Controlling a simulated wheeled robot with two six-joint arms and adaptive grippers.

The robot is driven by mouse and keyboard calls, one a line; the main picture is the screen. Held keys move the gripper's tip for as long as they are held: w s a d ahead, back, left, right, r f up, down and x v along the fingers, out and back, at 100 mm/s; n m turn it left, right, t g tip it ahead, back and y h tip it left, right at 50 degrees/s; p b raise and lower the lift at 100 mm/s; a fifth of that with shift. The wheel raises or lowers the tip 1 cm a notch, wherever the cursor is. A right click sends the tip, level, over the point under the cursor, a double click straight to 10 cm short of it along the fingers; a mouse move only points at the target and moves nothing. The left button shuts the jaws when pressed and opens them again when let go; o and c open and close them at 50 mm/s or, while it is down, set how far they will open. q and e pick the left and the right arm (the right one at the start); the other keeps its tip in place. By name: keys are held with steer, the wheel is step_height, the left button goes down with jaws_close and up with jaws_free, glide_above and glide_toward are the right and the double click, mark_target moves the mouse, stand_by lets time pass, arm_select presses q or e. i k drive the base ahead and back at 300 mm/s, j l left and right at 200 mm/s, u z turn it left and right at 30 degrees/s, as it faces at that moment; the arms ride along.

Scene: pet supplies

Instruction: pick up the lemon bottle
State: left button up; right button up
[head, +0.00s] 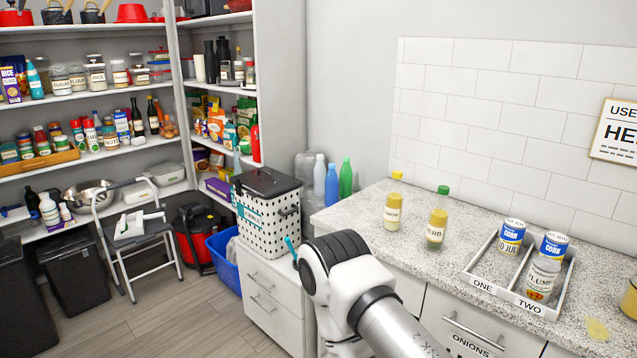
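The lemon bottle (393,208) stands upright on the speckled counter (350,205), near its back left. It has a yellow cap, and its label reads in part "MON". A similar bottle (437,220) with a green cap and a label ending in "ERB" stands to its right and a little nearer. One of my arms reaches in from the bottom and bends in front of the counter's left front edge, left of and nearer than both bottles. Neither gripper can be seen, and nothing visible touches the lemon bottle.
A white tray (480,283) marked ONE and TWO holds cans and a jar on the right. Blue (331,186) and green (346,178) bottles stand behind the counter's left end. A dotted hamper (266,215) and stepladder (135,228) stand left.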

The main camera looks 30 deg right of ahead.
mark_target(395, 197)
steer(key=i+j+z, duration=0.2)
steer(key=i+z, duration=0.3)
steer(key=i, duration=0.3)
steer(key=i+j+z, duration=0.45)
steer(key=i, duration=0.25)
steer(key=i+j+z, duration=0.5)
steer(key=i+j, duration=0.15)
steer(key=j, duration=0.15)
